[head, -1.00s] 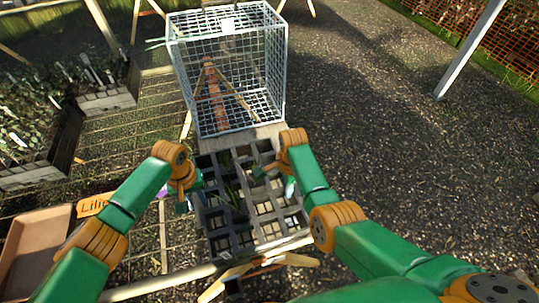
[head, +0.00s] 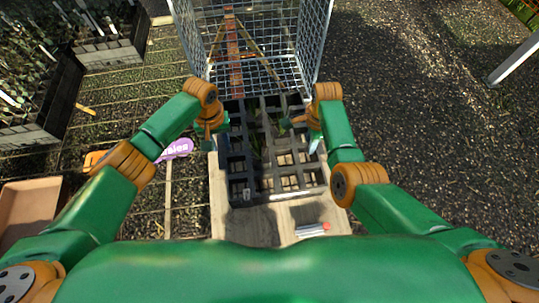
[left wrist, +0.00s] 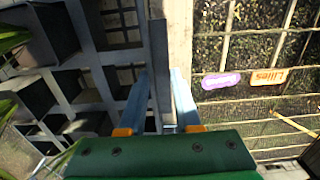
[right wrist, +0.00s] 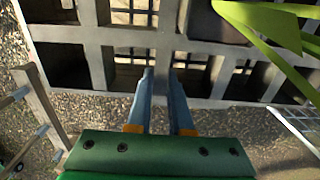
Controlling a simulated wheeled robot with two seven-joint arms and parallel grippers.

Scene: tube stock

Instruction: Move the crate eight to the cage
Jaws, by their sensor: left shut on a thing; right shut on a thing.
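The crate (head: 237,190) is a dark grid tray of square cells with few green leaves in it. It lies level in front of the wire cage (head: 300,75), its far edge at the cage's near side. A small tag shows on its near left corner, too small to read. My left gripper (head: 221,125) is shut on the crate's left wall, which stands between its fingers in the left wrist view (left wrist: 160,75). My right gripper (head: 306,127) is shut on the right side; the right wrist view shows the crate's bars (right wrist: 165,40) at the fingertips.
Plant trays stand at the left. A purple sign (head: 177,149) and a tan box (head: 25,215) are also left. Gravel at the right is open.

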